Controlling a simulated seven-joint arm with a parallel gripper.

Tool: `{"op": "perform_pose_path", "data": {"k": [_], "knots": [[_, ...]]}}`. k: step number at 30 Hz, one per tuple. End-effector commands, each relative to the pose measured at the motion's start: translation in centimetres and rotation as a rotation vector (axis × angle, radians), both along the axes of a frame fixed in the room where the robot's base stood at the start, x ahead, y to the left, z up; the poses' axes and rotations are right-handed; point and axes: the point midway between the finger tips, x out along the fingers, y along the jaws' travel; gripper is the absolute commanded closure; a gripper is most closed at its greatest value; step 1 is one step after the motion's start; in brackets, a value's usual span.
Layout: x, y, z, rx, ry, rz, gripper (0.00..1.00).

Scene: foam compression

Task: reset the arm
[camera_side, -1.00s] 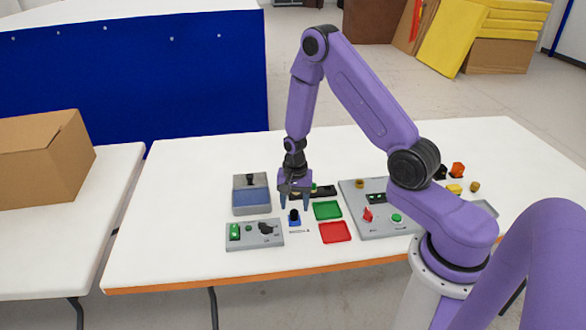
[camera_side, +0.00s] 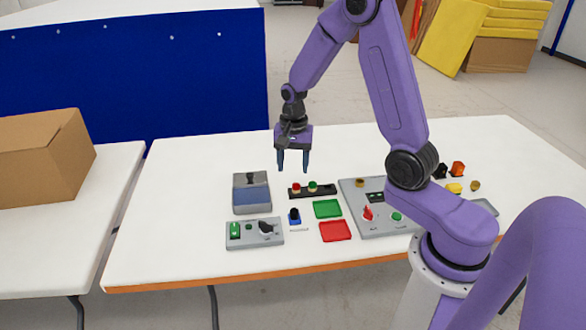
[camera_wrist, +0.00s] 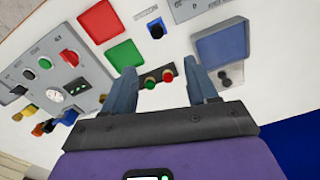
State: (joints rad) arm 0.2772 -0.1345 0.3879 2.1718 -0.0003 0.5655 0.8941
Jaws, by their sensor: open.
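My gripper (camera_side: 293,168) hangs above the white table, fingers pointing down, open and empty. It is raised clear of the table, above and behind the black bar (camera_side: 312,191) with a red and a green button. In the wrist view my gripper (camera_wrist: 165,88) shows two spread fingers with the black bar (camera_wrist: 157,78) visible between them, farther down. My arm is bent, with its elbow high and partly cut off by the top of the side view.
On the white table (camera_side: 180,190) are a grey box with a blue panel (camera_side: 252,194), a grey switch box (camera_side: 254,232), a small blue-based black knob (camera_side: 294,216), green (camera_side: 327,209) and red (camera_side: 335,231) trays, and a grey panel (camera_side: 375,215). A cardboard box (camera_side: 40,160) stands left.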

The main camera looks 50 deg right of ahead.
Motion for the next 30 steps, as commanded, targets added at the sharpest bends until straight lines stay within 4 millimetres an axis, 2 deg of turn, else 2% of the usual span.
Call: {"op": "perform_pose_path", "data": {"k": [4, 7, 14, 21, 30], "knots": [[-0.4, 1.4, 0.9, 0.0, -0.001, 0.092, 0.42], [-1.0, 3.2, 1.8, -0.002, -0.004, 0.22, 0.42], [-4.0, 7.6, 3.9, -0.004, -0.007, 0.57, 0.42], [-8.4, 11.1, 5.9, -0.007, -0.01, 0.933, 0.42], [-15.2, 13.6, 7.9, -0.009, -0.015, 1.388, 0.42]]}}
